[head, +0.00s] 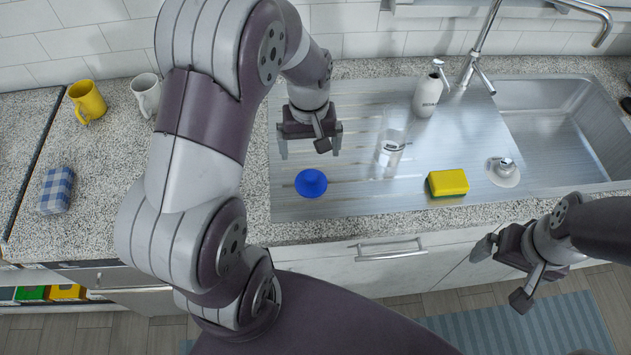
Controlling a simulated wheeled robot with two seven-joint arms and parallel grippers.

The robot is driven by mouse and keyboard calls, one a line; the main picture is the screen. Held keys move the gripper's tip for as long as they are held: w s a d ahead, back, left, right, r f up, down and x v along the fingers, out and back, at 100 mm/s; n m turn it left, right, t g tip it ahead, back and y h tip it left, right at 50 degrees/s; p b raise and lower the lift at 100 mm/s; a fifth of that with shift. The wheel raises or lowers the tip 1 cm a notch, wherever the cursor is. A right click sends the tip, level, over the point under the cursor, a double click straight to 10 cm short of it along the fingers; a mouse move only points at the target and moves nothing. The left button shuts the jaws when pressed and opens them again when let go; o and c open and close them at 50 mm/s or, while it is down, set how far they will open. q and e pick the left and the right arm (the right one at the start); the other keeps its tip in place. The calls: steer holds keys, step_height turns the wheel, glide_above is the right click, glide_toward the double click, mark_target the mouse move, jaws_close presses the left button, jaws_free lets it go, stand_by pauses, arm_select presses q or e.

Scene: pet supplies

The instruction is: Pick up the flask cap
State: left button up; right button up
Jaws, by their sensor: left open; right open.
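A blue round cap (311,184) with a raised middle, which I take to be the flask cap, lies on the ribbed metal drainboard (350,190). My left gripper (310,147) points down above the drainboard, just behind the cap in the head view. It is open, with nothing visible between its fingers; the exact height over the board is hard to tell. A clear flask-like container (393,137) stands on the drainboard to the right of the cap. My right gripper (502,273) is open and empty, in front of the counter edge at the right.
A yellow sponge (448,182), a white soap dispenser (428,92) and a pale disc with a metal knob (504,170) are right of the cap. The faucet (475,65) rises behind the sink basin (570,125). Mugs (88,101) and a blue checked cloth (57,190) are at left.

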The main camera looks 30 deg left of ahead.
arm_select(q)
glide_above(311, 176)
steer(key=f, duration=0.5)
steer(key=shift+w+d+f+p, duration=0.1)
steer(key=shift+d+f+p, duration=0.25)
steer(key=shift+d, duration=0.05)
steer(key=f, duration=0.2)
steer(key=f+p, duration=0.1)
steer(key=f, duration=0.3)
steer(key=shift+a+f, duration=0.1)
steer(key=shift+a, duration=0.25)
steer(key=shift+f, duration=0.35)
steer(key=c, duration=0.8)
steer(key=shift+c, duration=0.2)
arm_select(e)
steer(key=shift+w+d+r, duration=0.1)
steer(key=shift+w+r, duration=0.1)
steer(key=shift+r, duration=0.3)
steer(key=shift+w+d+r, duration=0.1)
steer(key=shift+w+r, duration=0.1)
steer(key=shift+r, duration=0.3)
